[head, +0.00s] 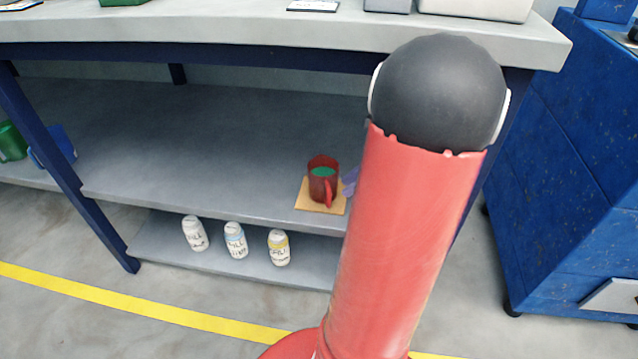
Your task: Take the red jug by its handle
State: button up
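The red jug (317,185) stands upright on a square tan mat (306,202) on the grey middle shelf, near its front edge. Something green shows inside the jug. Its handle (329,193) is on the near side, facing the front of the shelf. My red arm with its dark round joint rises just to the right of the jug in the picture and covers part of the shelf there. A small purple thing shows between the jug and my arm; I cannot tell what it is. My gripper is not visible.
Several white bottles, one of them here (236,241), stand on the lower shelf (165,256). Blue and green containers (54,147) are at the left. The worktop (220,26) overhangs the shelf. Dark blue legs (70,170) and a blue cabinet (565,165) flank it. The shelf left of the jug is clear.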

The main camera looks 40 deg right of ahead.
aim_at(329, 195)
jog(key=b+x, duration=0.1)
jog(key=x, duration=0.6)
jog(key=shift+a+f+b, duration=0.1)
jog(key=shift+f+b, duration=0.05)
jog(key=shift+b, duration=0.15)
grip_shut()
